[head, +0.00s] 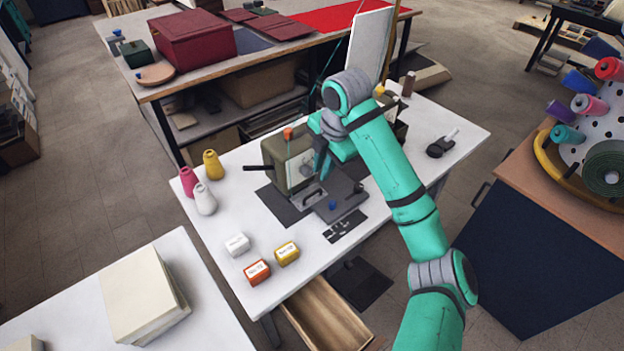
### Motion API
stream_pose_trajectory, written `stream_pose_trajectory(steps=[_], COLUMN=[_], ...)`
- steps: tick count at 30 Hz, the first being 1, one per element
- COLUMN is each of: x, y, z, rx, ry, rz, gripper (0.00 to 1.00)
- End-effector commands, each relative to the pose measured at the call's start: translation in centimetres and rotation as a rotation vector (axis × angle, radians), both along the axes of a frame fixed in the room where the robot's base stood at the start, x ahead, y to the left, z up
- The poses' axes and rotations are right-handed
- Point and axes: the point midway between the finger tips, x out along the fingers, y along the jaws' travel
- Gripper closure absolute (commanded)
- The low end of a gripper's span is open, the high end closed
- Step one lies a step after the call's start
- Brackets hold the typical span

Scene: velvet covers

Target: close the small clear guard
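An olive-green machine (270,160) stands on the white table, with an orange knob on top and a black handle on its left. A pale, see-through-looking panel (301,168) shows at its front right; this may be the small clear guard, but its edges and how far it is open are too small to tell. A grey machine bed (338,200) with a small blue knob lies in front. My gripper (321,168) points down just right of the pale panel. Its fingers overlap in this view, so contact and opening cannot be told. My arm hides part of the machine.
Thread cones (205,198) stand on the table's left, with small labelled boxes (257,271) at the front. A black tool (442,143) lies at right. A tall white panel (368,45) rises behind my wrist. An open drawer (325,315) juts out below.

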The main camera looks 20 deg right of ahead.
Motion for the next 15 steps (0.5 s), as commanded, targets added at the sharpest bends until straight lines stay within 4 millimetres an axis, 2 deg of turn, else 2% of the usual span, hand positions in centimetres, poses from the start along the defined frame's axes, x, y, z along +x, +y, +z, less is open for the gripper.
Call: stream_pose_trajectory(steps=[15], x=[1.8], y=[0.7], z=[-8.0], rx=[0.001], ry=[0.004], rz=[0.000], gripper=[0.85])
